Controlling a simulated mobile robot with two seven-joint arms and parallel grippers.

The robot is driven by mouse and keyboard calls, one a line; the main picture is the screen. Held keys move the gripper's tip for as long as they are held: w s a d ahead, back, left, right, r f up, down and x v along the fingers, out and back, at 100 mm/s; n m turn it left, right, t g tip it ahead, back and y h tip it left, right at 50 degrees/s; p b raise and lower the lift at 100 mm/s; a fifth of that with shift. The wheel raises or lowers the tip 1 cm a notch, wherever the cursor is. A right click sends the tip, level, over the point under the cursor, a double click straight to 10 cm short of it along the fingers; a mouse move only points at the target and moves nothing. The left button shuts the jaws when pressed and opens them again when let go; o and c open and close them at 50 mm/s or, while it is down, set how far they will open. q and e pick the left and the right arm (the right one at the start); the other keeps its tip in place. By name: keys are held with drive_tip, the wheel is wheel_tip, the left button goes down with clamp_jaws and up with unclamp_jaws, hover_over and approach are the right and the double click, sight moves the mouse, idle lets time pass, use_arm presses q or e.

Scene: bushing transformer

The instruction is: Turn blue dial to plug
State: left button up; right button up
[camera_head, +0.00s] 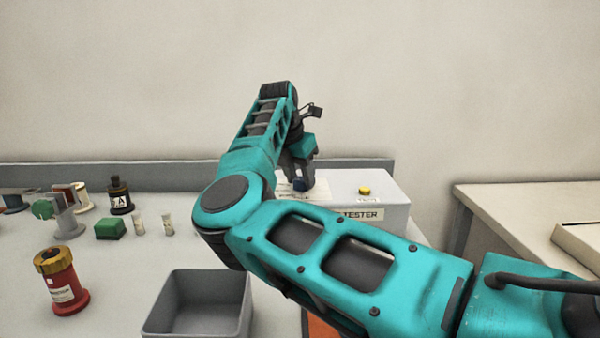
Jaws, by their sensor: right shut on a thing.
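A light grey tester box (384,189) labelled "TESTER" stands at the back centre of the bench. The small blue dial (299,184) is on its top face, on the left part, and shows only partly. My right gripper (301,179) points down from above and is shut on the blue dial. The plug marking cannot be read; a pale plate with faint marks (286,191) lies around the dial, partly hidden by my right arm. My left gripper is not in view.
A yellow button (365,190) is on the box's right part. An empty grey bin (200,303) stands in front. A red bottle (62,281), green block (110,228), dark bottle (119,195) and several spools are at left. Another table (500,205) is at right.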

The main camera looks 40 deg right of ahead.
drive_tip(key=shift+r, duration=0.1)
drive_tip(key=o, duration=1.1)
drive_tip(key=shift+c, duration=0.2)
drive_tip(key=v, duration=1.3)
